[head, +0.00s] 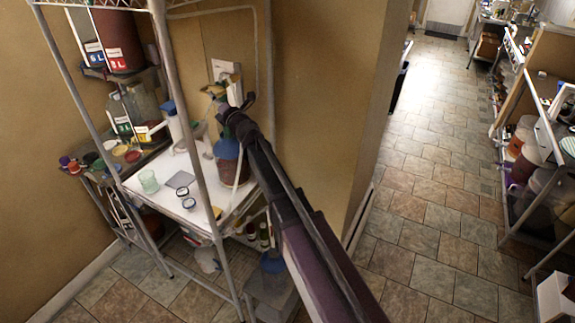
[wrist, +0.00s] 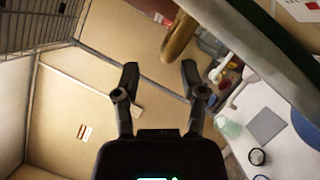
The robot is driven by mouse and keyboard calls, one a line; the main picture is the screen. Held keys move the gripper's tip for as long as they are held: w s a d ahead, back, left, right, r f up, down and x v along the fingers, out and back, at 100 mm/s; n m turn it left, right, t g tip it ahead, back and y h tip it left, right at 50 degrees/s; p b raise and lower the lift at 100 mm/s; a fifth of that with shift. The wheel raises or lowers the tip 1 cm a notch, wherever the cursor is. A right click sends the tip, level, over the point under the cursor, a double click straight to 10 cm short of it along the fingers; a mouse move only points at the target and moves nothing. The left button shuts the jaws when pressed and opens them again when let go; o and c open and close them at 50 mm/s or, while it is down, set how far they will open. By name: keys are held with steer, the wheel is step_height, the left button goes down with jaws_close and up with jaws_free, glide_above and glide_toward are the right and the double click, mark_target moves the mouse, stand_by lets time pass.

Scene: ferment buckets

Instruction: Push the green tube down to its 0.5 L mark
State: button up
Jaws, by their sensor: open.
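My gripper (head: 236,106) is raised in front of the tan wall, above the right end of the white table. In the wrist view its two dark fingers (wrist: 158,80) are apart, with nothing between them. No 0.5 L mark is readable. Containers with green labels (head: 122,126) stand at the back left in the head view.
A blue-and-brown vessel (head: 228,165) stands below my gripper. A metal rack post (head: 176,90) rises in front. The tiled aisle (head: 430,170) is clear.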

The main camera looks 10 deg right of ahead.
steer(key=b+v, duration=0.2)
steer(key=v, duration=0.6)
steer(key=s+d+f+m+g+h+b, duration=0.1)
steer(key=d+f+m+h+b, duration=0.3)
steer(key=d+f+m, duration=0.5)
steer(key=s+d+f+m+g+h+b, duration=0.2)
steer(key=s+d+f+m+h+b, duration=0.2)
steer(key=d+f+m+h, duration=0.5)
steer(key=shift+f+g+b, duration=0.3)
steer(key=shift+f+b, duration=0.1)
steer(key=shift+f, duration=0.35)
steer(key=w+a+r+n+t+y+p, duration=0.1)
steer(key=w+a+r+n+y+p, duration=0.1)
steer(key=a+r+n+y+p, duration=0.2)
steer(key=w+a+r+n+t+y+p, duration=0.2)
steer(key=a+r+n+y+p, duration=0.2)
steer(key=a+r+n+y, duration=0.5)
steer(key=a+r+n, duration=0.4)
steer(key=r+n, duration=0.1)
steer(key=shift+a+r+t, duration=0.3)
steer(key=shift+w, duration=0.2)
